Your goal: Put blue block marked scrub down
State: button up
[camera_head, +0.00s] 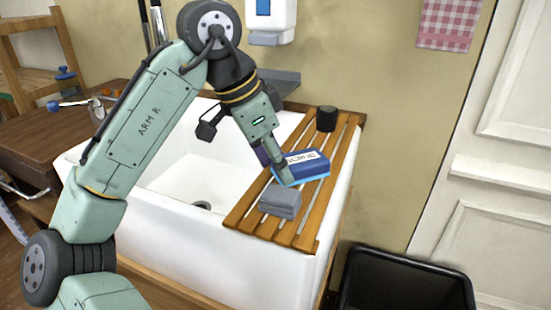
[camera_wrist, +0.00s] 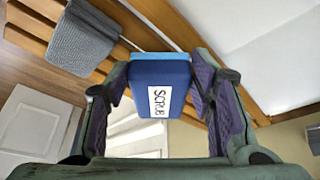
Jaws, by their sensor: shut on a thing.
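The blue block marked SCRUB (camera_head: 313,168) has a white label and a lighter blue layer along one side. It is over the slatted wooden rack (camera_head: 247,213) on the right side of the white sink. In the wrist view the block (camera_wrist: 173,80) sits between the two fingers of my gripper (camera_wrist: 160,88). My gripper (camera_head: 279,168) is shut on it. The head view does not clearly show whether the block touches the slats or hangs just above them.
A folded grey cloth (camera_head: 281,201) lies on the rack in front of the block. A dark cup (camera_head: 326,119) stands at the rack's far end. The white sink basin (camera_head: 190,180) is open to the left. A black bin (camera_head: 400,280) stands below, right of the sink.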

jog(key=o, duration=0.8)
jog(key=shift+f, duration=0.1)
jog(key=shift+o, duration=0.2)
jog(key=v, duration=1.2)
jog(key=shift+p, duration=0.35)
jog(key=shift+d, duration=0.1)
